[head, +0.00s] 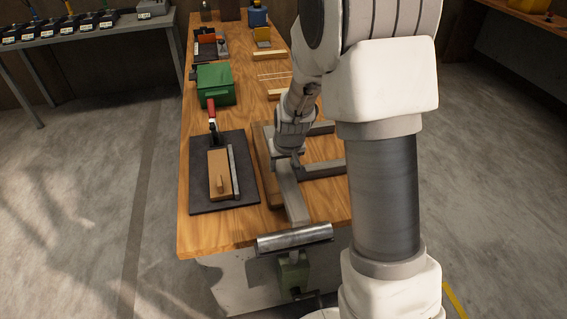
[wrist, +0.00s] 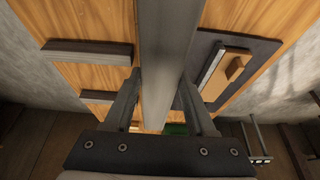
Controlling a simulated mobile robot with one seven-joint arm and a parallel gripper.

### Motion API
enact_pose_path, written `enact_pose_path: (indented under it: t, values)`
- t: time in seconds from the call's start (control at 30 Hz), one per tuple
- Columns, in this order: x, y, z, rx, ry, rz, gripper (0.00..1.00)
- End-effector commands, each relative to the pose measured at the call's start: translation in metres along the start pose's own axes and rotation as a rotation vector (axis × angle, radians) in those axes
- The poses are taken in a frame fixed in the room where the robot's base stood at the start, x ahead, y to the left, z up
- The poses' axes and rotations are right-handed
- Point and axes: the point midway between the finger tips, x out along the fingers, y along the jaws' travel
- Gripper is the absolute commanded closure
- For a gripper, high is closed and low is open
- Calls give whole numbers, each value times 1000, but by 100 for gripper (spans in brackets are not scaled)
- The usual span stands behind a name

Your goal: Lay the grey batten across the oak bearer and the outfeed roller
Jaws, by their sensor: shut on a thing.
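The grey batten (head: 291,194) is a long grey bar running toward the bench's front end. My gripper (head: 290,158) is shut on it; in the wrist view the gripper's (wrist: 160,100) two fingers stand either side of the batten (wrist: 163,60). The outfeed roller (head: 295,238) is a steel cylinder on a green stand at the bench's front end. The batten's near end shows just at the roller's back edge; I cannot tell whether they touch. A brown wooden piece (head: 264,170), probably the oak bearer, lies beside and partly behind the batten; contact between them is unclear.
Two grey bars (head: 324,170) (head: 320,128) lie to the right of the batten. A dark mat (head: 198,201) with a wooden block (head: 219,172) and a metal strip lies to the left. A green box (head: 215,84) and several other items stand farther back.

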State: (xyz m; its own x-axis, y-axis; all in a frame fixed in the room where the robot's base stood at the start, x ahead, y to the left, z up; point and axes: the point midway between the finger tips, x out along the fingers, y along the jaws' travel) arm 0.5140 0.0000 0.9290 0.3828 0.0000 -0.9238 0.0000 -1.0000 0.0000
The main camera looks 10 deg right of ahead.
Motion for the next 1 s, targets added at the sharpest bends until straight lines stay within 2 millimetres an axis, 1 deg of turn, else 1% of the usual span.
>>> enact_pose_path:
  t: [0.33,1.0]
  values:
    - [1,0,0,1,1,-1,100]
    - [31,0,13,0,1,-1,100]
